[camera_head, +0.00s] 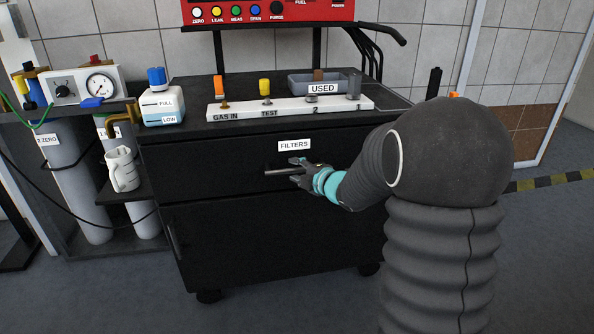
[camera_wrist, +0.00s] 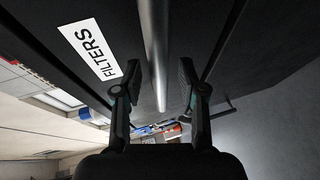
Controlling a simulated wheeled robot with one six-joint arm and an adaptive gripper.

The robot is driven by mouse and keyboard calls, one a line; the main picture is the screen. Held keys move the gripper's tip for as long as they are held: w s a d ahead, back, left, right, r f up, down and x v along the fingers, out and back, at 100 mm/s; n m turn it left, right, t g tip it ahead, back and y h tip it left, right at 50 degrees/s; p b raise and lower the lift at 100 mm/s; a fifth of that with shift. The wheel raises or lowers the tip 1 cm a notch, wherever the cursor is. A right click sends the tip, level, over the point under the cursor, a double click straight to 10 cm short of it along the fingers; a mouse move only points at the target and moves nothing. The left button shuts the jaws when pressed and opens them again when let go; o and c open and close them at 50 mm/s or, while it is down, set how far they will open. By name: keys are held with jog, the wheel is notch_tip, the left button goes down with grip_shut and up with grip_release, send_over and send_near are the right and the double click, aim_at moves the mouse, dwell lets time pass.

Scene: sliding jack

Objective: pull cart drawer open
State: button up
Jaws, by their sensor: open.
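The black cart (camera_head: 240,240) has a drawer (camera_head: 210,170) with a white "FILTERS" label (camera_head: 294,145). The drawer front looks flush with the cart. Its bar handle (camera_head: 278,172) runs across under the label. My gripper (camera_head: 296,170) is at the right part of the handle. In the wrist view the handle (camera_wrist: 156,50) passes between the two open fingers of my gripper (camera_wrist: 170,82), with a gap visible on the right side. The label (camera_wrist: 90,48) is left of the fingers there. My arm hides the cart's right side in the head view.
On the cart top are a white rack (camera_head: 290,108), a grey "USED" tray (camera_head: 310,82) and a blue-capped bottle (camera_head: 160,100). A white mug (camera_head: 121,168) and gas cylinders (camera_head: 75,185) stand at the left. Floor in front of the cart is clear at the left.

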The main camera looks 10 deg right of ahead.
jog(key=shift+w, duration=0.1)
grip_shut()
dwell(0.3)
